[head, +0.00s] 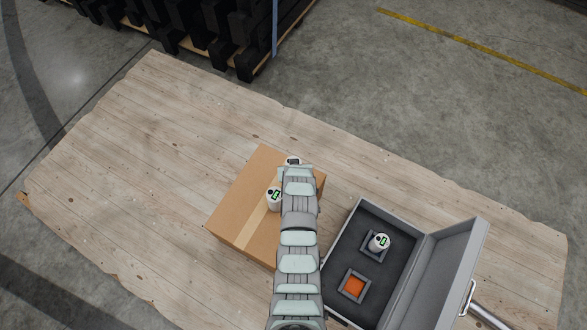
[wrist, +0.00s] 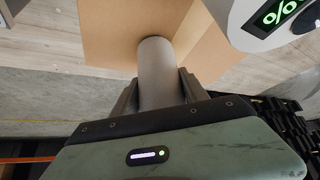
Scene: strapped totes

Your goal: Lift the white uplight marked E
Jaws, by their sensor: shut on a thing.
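My gripper (wrist: 160,95) is shut on a plain pale grey cylinder (wrist: 158,62), the body of an uplight, in the wrist view. Its marked face does not show there. In the head view, a white uplight with a dark face (head: 293,161) shows at the end of my arm, over the far edge of the cardboard box (head: 247,207); its mark is too small to read. A second white uplight (head: 274,197) with a green display is on the box beside my arm. A white uplight with a lit percent sign (wrist: 272,18) is close by in the wrist view.
An open grey case (head: 341,235) with dark foam stands right of the box, its lid (head: 452,265) tilted to the right. A white uplight (head: 379,243) sits in one foam frame; an orange square (head: 354,286) shows in another. The wooden platform (head: 140,150) is clear at left.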

